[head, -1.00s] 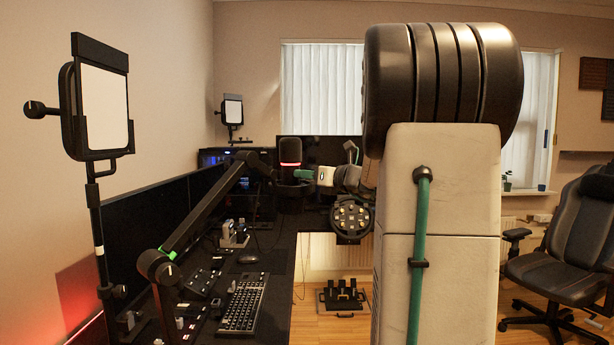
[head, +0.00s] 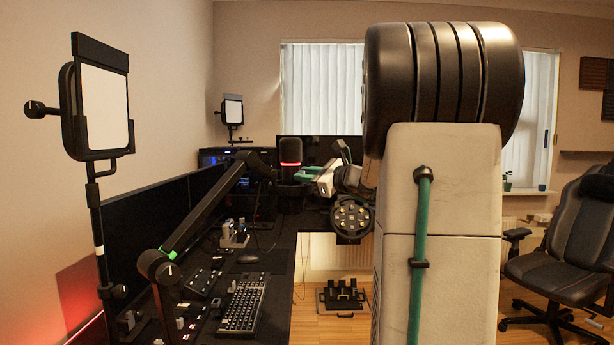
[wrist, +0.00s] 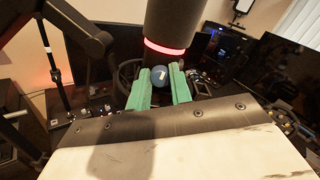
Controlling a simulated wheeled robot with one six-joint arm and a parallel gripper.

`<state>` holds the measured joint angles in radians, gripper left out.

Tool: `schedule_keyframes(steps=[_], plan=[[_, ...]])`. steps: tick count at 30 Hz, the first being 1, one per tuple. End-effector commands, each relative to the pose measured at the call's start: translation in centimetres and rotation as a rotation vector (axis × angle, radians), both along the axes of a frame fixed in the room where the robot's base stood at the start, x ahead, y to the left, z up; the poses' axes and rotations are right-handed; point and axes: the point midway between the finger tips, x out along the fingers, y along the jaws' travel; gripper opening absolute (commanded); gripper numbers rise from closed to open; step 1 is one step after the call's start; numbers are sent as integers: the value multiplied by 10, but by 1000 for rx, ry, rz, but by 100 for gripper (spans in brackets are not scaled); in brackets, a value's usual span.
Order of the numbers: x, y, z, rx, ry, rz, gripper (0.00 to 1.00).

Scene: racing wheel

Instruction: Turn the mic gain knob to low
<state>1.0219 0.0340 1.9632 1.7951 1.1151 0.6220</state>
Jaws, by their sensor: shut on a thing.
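The black microphone (head: 290,150) with a glowing red ring stands on its boom over the desk. In the wrist view the microphone (wrist: 172,20) hangs at the top, its red ring just above a round dark blue knob (wrist: 159,74) with a white mark on its face. My gripper (wrist: 162,78) has its two green fingers on either side of this knob and is shut on it. In the head view my gripper (head: 306,173) is beside the lower part of the microphone; the knob is hidden there. The knob's setting cannot be read.
The black boom arm (head: 205,210) crosses the left of the desk. A keyboard (head: 243,305) and button boxes lie below it. Monitors (head: 170,220) line the left, and a light panel (head: 103,107) stands in front. A chair (head: 570,240) is at right.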

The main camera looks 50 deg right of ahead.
Motion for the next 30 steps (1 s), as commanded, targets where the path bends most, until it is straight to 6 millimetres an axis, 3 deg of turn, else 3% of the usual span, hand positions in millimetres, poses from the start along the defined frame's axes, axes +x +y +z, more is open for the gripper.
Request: schedule_keyframes(steps=[9, 26, 27, 28, 30], plan=[[0, 0, 0, -132, -6, 0, 0], [0, 0, 0, -160, -8, -1, 0], [0, 0, 0, -160, -8, -1, 32], [0, 0, 0, -160, -8, -1, 40], [0, 0, 0, -160, -7, 0, 43]])
